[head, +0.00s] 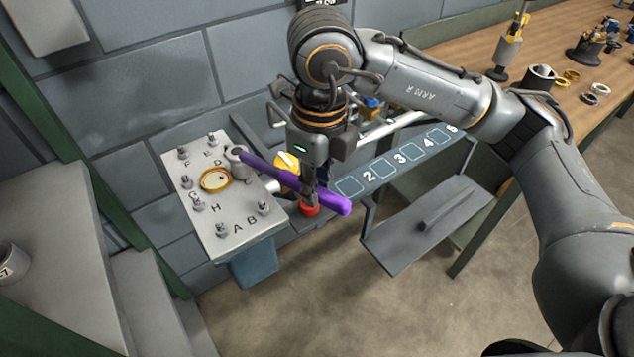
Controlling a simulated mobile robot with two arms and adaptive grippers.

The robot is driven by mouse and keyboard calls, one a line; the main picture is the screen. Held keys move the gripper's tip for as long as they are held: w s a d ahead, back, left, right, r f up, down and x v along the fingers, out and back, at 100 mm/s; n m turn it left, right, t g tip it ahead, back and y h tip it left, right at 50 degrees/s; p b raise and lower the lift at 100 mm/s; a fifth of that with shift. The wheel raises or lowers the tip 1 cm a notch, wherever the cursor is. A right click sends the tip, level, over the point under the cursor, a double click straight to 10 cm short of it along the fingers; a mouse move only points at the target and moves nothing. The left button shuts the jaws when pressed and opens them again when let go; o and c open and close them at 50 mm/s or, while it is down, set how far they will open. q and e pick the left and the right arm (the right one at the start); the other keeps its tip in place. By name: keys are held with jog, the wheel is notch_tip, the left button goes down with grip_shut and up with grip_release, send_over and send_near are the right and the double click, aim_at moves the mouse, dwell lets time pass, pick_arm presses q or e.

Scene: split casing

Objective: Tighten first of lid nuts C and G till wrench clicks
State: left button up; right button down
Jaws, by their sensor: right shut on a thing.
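The grey lid plate (232,243) carries lettered studs with nuts around a yellow-rimmed round port (215,180). Nut G (197,204) shows on the left side of the plate. My right gripper (309,190) is shut on the purple handle of the wrench (268,173). The wrench's grey socket end (237,161) is at the plate's upper right edge, near letter D. I cannot tell whether it is seated on a nut. My left gripper is not in view.
A red round part (308,209) shows just below my right gripper. A numbered strip (390,163) runs right of the plate, above a grey hanging tray (425,225). A wooden bench (455,45) with tools and rings stands at the upper right. Grey blocks stand at the left.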

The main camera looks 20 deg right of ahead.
jog(key=shift+w+d+f+b, duration=0.2)
jog(key=shift+b, duration=0.5)
jog(key=shift+r, duration=0.25)
